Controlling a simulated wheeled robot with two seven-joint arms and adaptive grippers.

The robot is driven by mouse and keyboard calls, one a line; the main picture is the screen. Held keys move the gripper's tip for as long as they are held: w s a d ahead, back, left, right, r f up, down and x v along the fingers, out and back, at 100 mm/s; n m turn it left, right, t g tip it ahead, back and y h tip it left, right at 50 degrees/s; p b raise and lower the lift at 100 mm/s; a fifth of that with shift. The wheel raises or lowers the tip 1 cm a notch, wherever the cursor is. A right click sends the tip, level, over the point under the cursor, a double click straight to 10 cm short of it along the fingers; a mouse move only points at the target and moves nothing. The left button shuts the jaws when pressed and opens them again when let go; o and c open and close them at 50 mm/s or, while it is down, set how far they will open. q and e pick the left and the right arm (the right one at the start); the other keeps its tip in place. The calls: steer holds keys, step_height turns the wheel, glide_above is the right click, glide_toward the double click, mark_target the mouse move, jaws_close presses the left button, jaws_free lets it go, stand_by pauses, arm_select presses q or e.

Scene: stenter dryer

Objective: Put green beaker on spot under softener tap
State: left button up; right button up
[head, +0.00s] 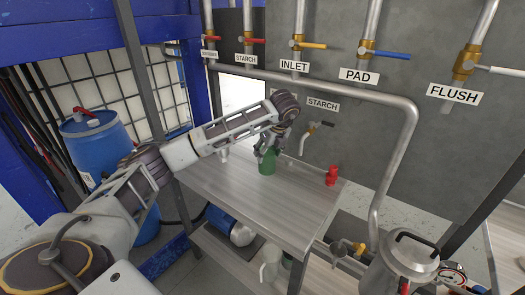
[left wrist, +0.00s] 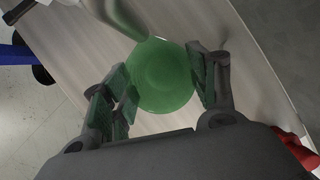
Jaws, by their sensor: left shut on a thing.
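The green beaker (head: 267,164) is upright at the wooden-topped table, near its back edge. I cannot tell whether its base touches the tabletop. My left gripper (head: 266,149) reaches down over it and is shut on it. In the left wrist view the beaker (left wrist: 163,78) sits between the two fingers of the gripper (left wrist: 160,88). A pale curved spout (left wrist: 128,18) shows just beyond the beaker in that view. The softener tap and the spot under it are not clearly visible; my arm covers part of the wall. My right gripper is not in view.
The table (head: 300,200) is mostly clear in front of the beaker. A red object (head: 331,175) stands near its right edge. A tap (head: 312,132) below a STARCH label hangs behind. A steel pot (head: 402,265) and a bent pipe (head: 410,130) are at right, a blue drum (head: 92,150) at left.

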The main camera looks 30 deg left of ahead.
arm_select(q)
steer(key=shift+w+a, duration=0.15)
steer(key=shift+a, duration=0.2)
steer(key=a, duration=0.1)
steer(key=w+a, duration=0.1)
steer(key=shift+w+a, duration=0.2)
steer(key=shift+a, duration=0.2)
steer(key=shift+f+p, duration=0.3)
steer(key=shift+f, duration=0.6)
steer(key=o, duration=0.8)
steer(key=shift+o, duration=1.3)
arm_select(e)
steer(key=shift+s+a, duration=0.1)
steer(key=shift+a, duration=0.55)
